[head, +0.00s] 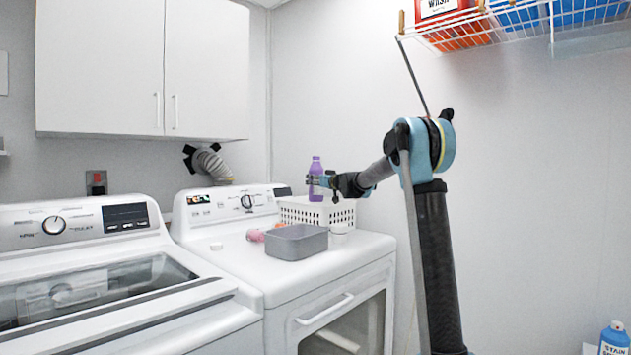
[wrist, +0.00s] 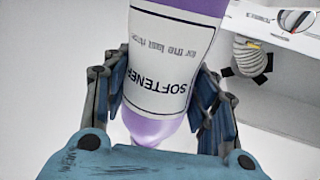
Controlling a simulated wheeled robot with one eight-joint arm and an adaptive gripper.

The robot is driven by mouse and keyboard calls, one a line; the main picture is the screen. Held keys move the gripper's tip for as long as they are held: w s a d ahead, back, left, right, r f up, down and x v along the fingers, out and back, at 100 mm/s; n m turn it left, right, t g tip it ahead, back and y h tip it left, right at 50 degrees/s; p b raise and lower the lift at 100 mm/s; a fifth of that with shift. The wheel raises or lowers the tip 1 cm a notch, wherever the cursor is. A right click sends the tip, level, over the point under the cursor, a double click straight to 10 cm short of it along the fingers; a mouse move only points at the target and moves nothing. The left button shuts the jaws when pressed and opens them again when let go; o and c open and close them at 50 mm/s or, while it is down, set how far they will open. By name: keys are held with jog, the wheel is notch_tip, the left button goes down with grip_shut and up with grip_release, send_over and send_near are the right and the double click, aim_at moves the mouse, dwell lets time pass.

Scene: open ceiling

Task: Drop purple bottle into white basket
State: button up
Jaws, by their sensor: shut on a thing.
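The purple bottle (head: 316,180) with a white label is held upright by my gripper (head: 325,181). In the head view it shows above the white basket (head: 330,212), in front of the back wall. In the wrist view the fingers close on both sides of the bottle (wrist: 165,70), whose label reads "SOFTENER". The white basket has slotted walls and stands at the back right of the dryer top. The basket's inside is hidden, and I cannot tell how far the bottle's base is above its rim.
A grey bin (head: 290,243) sits in front of the basket, with a pink item (head: 255,235) and a small white container (head: 339,229) beside it. The washer (head: 100,270) stands to the left. A wire shelf (head: 480,25) hangs above on the right.

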aim_at(318, 159)
jog(key=shift+f, duration=0.25)
jog(key=o, duration=1.2)
notch_tip(318, 159, up, 10)
jog(key=shift+w+f, duration=0.1)
